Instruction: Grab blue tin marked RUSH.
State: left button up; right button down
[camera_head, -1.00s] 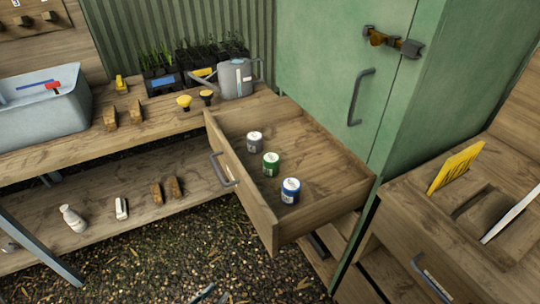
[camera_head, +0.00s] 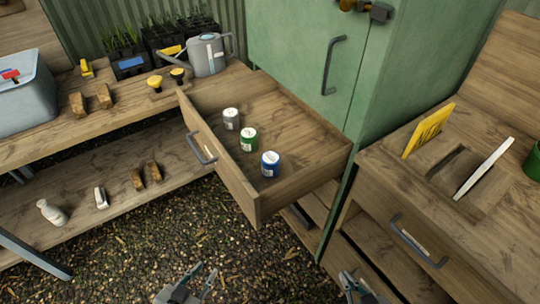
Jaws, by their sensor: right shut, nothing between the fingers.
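The blue tin (camera_head: 270,165) with a white label stands upright in the open wooden drawer (camera_head: 300,185), nearest the drawer's front right corner. Its lettering is too small to read. A green tin (camera_head: 249,140) and a grey tin (camera_head: 231,119) stand behind it in a slanting row, apart from it. My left gripper (camera_head: 208,274) is at the bottom edge, open and empty, well below the drawer and over the gravel. My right gripper (camera_head: 356,284) is at the bottom edge further right, shut and empty, only partly in view.
The drawer's front board with its handle (camera_head: 201,148) faces the gravel. A green cabinet (camera_head: 300,60) rises behind. A bench (camera_head: 130,115) with a watering can (camera_head: 207,55) is at left.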

aim_at(270, 160)
jog(key=j+z, duration=0.15)
jog(key=z, duration=0.45)
jog(key=i+j+z, duration=0.1)
jog(key=j+z, duration=0.15)
jog(key=j, duration=0.2)
jog(key=i+j+z, duration=0.1)
jog(key=j+z, duration=0.2)
jog(key=j, duration=0.2)
